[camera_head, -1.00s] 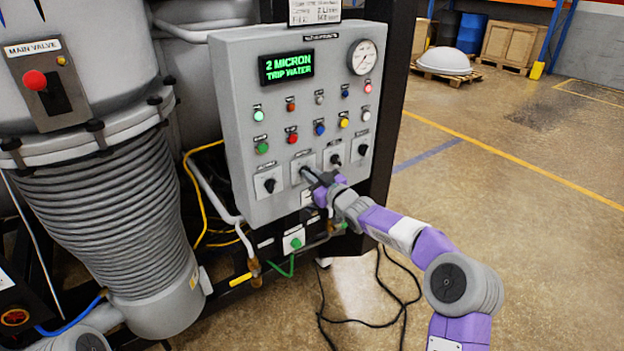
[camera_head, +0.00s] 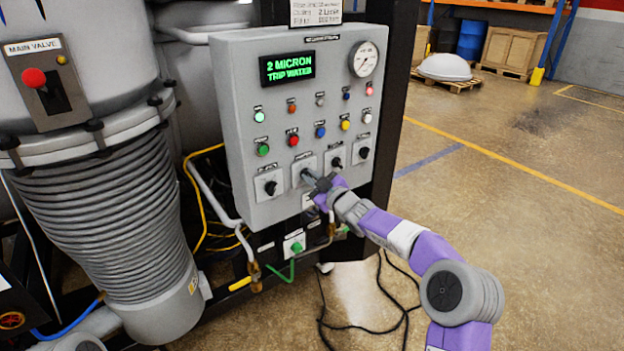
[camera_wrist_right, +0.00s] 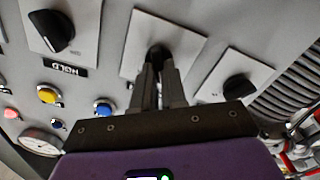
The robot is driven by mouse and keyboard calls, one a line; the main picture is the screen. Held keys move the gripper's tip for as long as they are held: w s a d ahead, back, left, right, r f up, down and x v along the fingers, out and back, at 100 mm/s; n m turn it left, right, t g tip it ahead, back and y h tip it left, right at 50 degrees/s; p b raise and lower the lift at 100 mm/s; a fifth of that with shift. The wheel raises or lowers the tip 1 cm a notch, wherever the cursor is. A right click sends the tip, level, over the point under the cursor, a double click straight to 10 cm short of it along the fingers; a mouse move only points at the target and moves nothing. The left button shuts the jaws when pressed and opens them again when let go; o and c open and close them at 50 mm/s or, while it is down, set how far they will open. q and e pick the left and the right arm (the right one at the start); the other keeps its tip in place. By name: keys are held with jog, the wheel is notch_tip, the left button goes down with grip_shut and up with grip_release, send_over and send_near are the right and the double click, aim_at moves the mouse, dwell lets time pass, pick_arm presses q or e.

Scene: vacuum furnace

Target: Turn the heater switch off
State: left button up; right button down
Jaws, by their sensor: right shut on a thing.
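The grey control panel (camera_head: 228,120) stands in the middle of the head view, with a row of black rotary switches along its bottom. My right gripper (camera_head: 310,177) is at the second switch from the left. In the right wrist view its fingers (camera_wrist_right: 157,72) are shut on that switch's black knob (camera_wrist_right: 157,50), which they mostly hide. I cannot tell the knob's angle, and its label is not readable. The neighbouring switches, the leftmost (camera_head: 268,185) and the third (camera_head: 337,162), are clear of the gripper. My left gripper is not in view.
Several coloured buttons and lamps sit above the switches, with a green-lit display (camera_head: 288,67) and a round gauge (camera_head: 364,59). A bellows column (camera_head: 95,225) stands left. Black cables (camera_head: 365,325) lie on the floor below my right arm. Open floor lies to the right.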

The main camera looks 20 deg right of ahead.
jog(key=c, duration=1.2)
grip_release()
jog(key=shift+s+d, duration=0.1)
jog(key=v, duration=0.7)
jog(key=shift+s, duration=0.2)
jog(key=s+a+f+m+g+p, duration=0.1)
jog(key=s+a+f+m+g, duration=0.2)
jog(key=f, duration=0.6)
jog(key=s+a+f+m+g+h+p, duration=0.1)
jog(key=s+a+f+m+g, duration=0.2)
jog(key=f, duration=0.7)
jog(key=s+a+f+m+g+p, duration=0.1)
jog(key=s+a+f+m, duration=0.1)
jog(key=s+f, duration=0.5)
jog(key=s+a+f+m+g, duration=0.1)
jog(key=s+f+g, duration=0.2)
jog(key=s+f, duration=0.2)
jog(key=s+a+f+m+g+p, duration=0.1)
jog(key=s+f, duration=0.4)
jog(key=s, duration=0.7)
jog(key=s+a+f+m+g+h, duration=0.1)
jog(key=s+a+f+m+g, duration=0.2)
jog(key=s, duration=0.6)
jog(key=shift+s+a+f+g, duration=0.1)
jog(key=shift+s+f+g, duration=0.05)
jog(key=shift+f+g, duration=0.5)
jog(key=shift+s+a+f+g, duration=0.1)
jog(key=shift+f+g, duration=0.5)
jog(key=shift+g, duration=0.05)
